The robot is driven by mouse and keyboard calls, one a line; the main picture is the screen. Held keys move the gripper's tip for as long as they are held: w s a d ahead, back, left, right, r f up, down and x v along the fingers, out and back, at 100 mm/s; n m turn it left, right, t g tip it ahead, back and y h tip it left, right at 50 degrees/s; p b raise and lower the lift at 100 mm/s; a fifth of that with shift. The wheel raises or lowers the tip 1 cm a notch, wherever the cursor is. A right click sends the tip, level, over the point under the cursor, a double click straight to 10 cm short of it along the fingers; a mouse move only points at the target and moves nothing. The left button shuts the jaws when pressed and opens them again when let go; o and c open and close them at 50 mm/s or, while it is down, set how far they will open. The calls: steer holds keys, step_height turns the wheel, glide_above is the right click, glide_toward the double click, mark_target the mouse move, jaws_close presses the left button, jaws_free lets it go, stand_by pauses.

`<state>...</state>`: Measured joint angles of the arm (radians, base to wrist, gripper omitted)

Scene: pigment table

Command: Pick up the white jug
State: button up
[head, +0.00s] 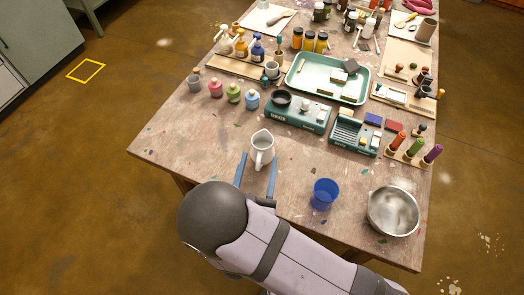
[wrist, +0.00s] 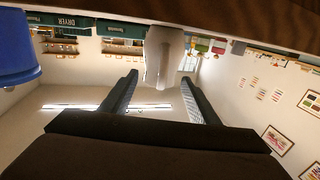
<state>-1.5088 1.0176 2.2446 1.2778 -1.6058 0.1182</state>
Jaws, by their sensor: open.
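The white jug (head: 262,143) stands upright near the table's front edge in the head view, its handle towards me. My gripper (head: 258,165) is low at the near side of the jug, open, with one finger to each side of it. In the wrist view, which looks upside down, the jug (wrist: 165,50) is centred ahead of the open fingertips (wrist: 160,78), with its handle towards them. I cannot tell whether the tips reach past the handle. Nothing is held.
A blue cup (head: 324,194) and a steel bowl (head: 393,211) stand to the right. The cup also shows in the wrist view (wrist: 14,48). The table (head: 180,140) is clear left of the jug.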

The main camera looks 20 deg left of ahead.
mark_target(259, 155)
steer(key=p+x, duration=0.1)
steer(key=x, duration=0.2)
steer(key=shift+w+r, duration=0.2)
steer(key=shift+w+a+f, duration=0.1)
steer(key=shift+w+a, duration=0.15)
steer(key=shift+w, duration=0.4)
steer(key=c, duration=1.2)
steer(key=shift+o, duration=0.2)
steer(key=shift+r, duration=0.3)
step_height(259, 155, up, 9)
steer(key=shift+r, duration=0.25)
